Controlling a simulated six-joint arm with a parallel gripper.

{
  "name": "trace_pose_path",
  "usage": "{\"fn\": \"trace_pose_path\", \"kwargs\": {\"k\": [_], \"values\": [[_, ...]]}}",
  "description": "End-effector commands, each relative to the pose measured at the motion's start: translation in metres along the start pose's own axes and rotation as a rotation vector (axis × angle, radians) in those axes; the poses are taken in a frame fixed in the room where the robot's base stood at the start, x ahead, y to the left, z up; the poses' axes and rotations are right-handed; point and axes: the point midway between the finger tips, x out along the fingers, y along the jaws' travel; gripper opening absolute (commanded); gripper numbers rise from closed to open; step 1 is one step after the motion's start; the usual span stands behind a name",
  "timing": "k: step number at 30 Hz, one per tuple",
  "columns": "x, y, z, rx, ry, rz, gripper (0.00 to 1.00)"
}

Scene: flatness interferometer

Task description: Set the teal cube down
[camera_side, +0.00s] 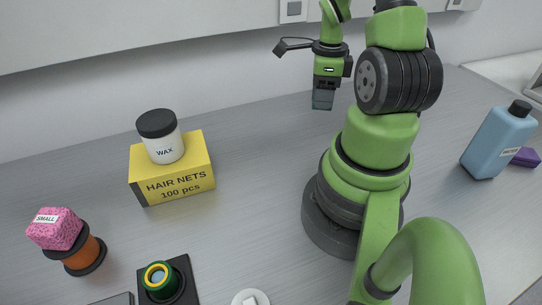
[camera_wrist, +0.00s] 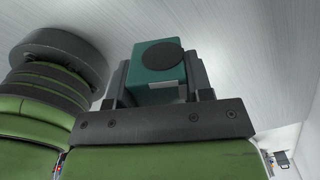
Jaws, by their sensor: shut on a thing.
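The teal cube (camera_wrist: 148,78) shows large in the wrist view, with a dark round disc on the face toward the camera. My gripper (camera_wrist: 160,80) has a finger on each side of the cube and is shut on it. In the side view my gripper (camera_side: 323,98) points down at the back of the bench, left of my arm's column. The cube is small and hard to tell from the fingers there. I cannot tell whether its underside touches the bench.
The grey bench (camera_side: 255,150) is clear around my gripper. A yellow hair nets box (camera_side: 172,185) carries a wax jar (camera_side: 163,143) to the left. A pink block (camera_side: 55,232) sits on an orange spool (camera_side: 86,252). A blue bottle (camera_side: 497,142) stands right, beside a purple block (camera_side: 525,157).

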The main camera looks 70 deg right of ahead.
Motion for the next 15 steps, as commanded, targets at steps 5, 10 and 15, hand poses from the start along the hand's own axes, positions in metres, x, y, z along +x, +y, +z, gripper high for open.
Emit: {"fn": "trace_pose_path", "kwargs": {"k": [5,10,15], "values": [[-0.001,0.004,0.013,-0.060,0.000,-0.001,0.16],[-0.001,0.024,0.053,-0.255,0.000,-0.001,0.16],[-0.002,0.061,0.099,-0.514,0.000,-0.001,0.16]]}}
